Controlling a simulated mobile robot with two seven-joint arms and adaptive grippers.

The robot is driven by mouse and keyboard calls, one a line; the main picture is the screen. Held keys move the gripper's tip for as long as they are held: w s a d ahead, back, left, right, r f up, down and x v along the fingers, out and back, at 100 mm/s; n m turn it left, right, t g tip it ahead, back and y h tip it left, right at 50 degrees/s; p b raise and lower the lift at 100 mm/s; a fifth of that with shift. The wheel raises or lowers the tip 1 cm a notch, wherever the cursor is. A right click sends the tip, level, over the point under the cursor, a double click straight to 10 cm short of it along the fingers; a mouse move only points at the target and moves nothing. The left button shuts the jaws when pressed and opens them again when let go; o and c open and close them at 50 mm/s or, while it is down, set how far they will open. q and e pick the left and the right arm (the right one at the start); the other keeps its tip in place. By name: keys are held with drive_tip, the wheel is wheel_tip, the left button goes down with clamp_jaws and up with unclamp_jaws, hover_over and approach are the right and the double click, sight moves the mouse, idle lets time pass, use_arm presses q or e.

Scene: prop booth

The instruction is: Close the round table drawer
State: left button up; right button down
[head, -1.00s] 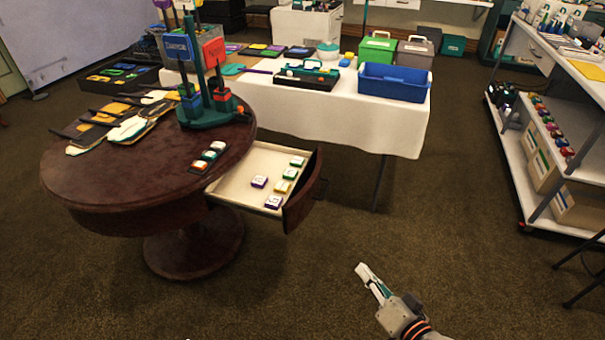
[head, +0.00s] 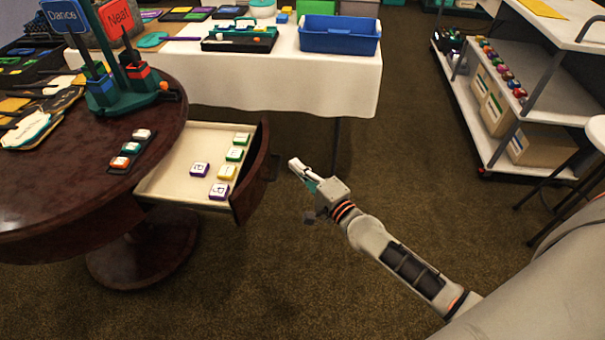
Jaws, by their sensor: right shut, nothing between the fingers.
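The round table (head: 60,215) is dark reddish wood on a pedestal, at the left of the head view. Its drawer (head: 165,186) is pulled out to the right, with a cream interior and a curved dark front (head: 252,176). Several small coloured blocks (head: 227,172) with white tops lie in the drawer. My right gripper (head: 293,165) is shut and empty, to the right of the drawer front and apart from it in the picture. My left gripper is not in view.
A white-clothed table (head: 270,80) with a blue bin (head: 340,35) stands behind the drawer. A shelf cart (head: 515,140) and a white stool (head: 597,132) are at the right. A sign stand (head: 120,92) stands on the round table.

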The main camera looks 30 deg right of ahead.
sight(266, 149)
drive_tip(key=w+a, duration=0.1)
drive_tip(key=w, duration=0.1)
drive_tip(key=w+a, duration=0.1)
drive_tip(key=w, duration=0.1)
drive_tip(key=w+a, duration=0.1)
drive_tip(key=w, duration=0.1)
drive_tip(key=shift+a, duration=0.1)
drive_tip(key=shift+w+a+f, duration=0.1)
drive_tip(key=shift+w+a, duration=0.15)
drive_tip(key=shift+a, duration=0.15)
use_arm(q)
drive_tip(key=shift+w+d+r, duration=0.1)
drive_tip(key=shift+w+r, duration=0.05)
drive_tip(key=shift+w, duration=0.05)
use_arm(e)
drive_tip(key=shift+a, duration=0.1)
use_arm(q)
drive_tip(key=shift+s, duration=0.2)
